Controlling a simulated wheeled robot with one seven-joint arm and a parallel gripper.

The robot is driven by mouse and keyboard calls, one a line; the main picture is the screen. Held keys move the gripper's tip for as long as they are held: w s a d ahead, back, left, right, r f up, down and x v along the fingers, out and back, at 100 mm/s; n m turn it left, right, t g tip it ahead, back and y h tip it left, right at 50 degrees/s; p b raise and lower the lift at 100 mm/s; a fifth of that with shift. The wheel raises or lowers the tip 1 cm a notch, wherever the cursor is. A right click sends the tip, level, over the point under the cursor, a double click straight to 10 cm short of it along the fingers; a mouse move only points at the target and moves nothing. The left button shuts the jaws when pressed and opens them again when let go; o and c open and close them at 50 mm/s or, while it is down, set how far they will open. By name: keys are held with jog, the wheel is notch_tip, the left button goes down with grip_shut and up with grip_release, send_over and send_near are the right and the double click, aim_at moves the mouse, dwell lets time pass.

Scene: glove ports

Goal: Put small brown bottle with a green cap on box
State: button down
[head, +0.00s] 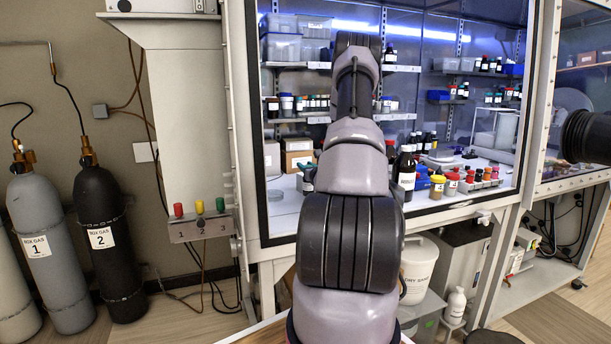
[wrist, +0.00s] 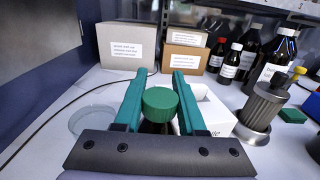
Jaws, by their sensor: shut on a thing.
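In the wrist view, my gripper (wrist: 159,76) has its two teal fingers on either side of a green cap (wrist: 160,103) and is shut on the small bottle that bears it. The bottle's body is almost wholly hidden below the cap. A large pale box (wrist: 125,47) with a white label stands ahead to the left, apart from the fingers. A brown labelled box (wrist: 184,62) stands to its right, with another brown box (wrist: 190,38) at its top. In the head view, my arm hides most of the gripper; a brown box (head: 297,160) shows left of the arm.
Brown bottles (wrist: 248,58) with dark and red caps stand to the right, near a grey cylindrical thing (wrist: 262,108). A white item (wrist: 212,112) lies right beside the fingers. A clear round dish (wrist: 92,120) and a dark cable lie left. The hood's frame (head: 243,130) borders the opening.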

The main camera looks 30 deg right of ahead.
jog(key=shift+d+f, duration=0.1)
jog(key=shift+f, duration=1.35)
jog(key=shift+f, duration=0.1)
jog(key=c, duration=0.5)
grip_release()
jog(key=v, duration=1.2)
jog(key=shift+s, duration=0.1)
